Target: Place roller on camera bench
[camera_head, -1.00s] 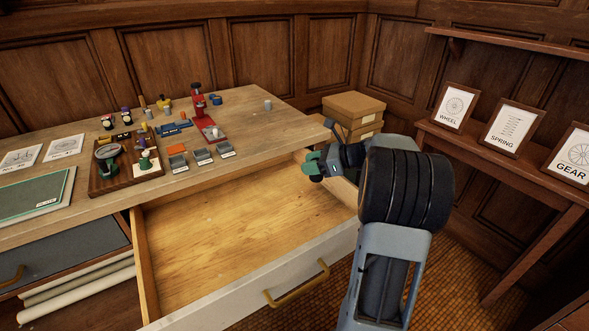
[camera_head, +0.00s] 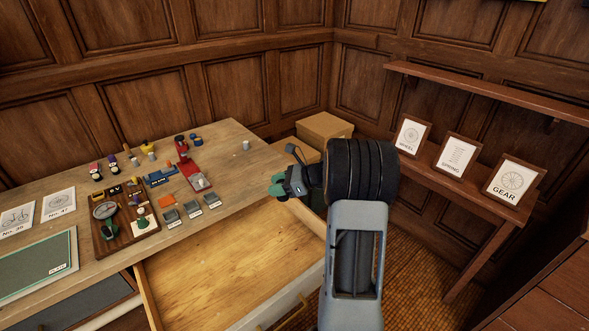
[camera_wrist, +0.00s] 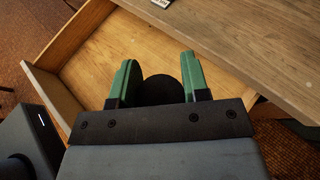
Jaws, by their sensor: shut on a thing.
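My gripper (camera_head: 280,184) has green fingers and is raised near the right end of the desk, close to the open drawer. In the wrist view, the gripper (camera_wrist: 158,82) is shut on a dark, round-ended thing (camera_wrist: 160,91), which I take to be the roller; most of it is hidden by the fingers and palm. It cannot be made out in the head view. No surface is marked as the camera bench. A brown wooden bench (camera_head: 455,205) stands along the right wall, with framed cards reading wheel, spring and gear.
The desk (camera_head: 232,150) holds a wooden tray (camera_head: 128,238), a red device (camera_head: 190,172) and several small parts. Its drawer (camera_head: 215,265) is open and looks empty. Cardboard boxes (camera_head: 325,126) stand behind my arm. A shelf (camera_head: 480,90) runs above the bench.

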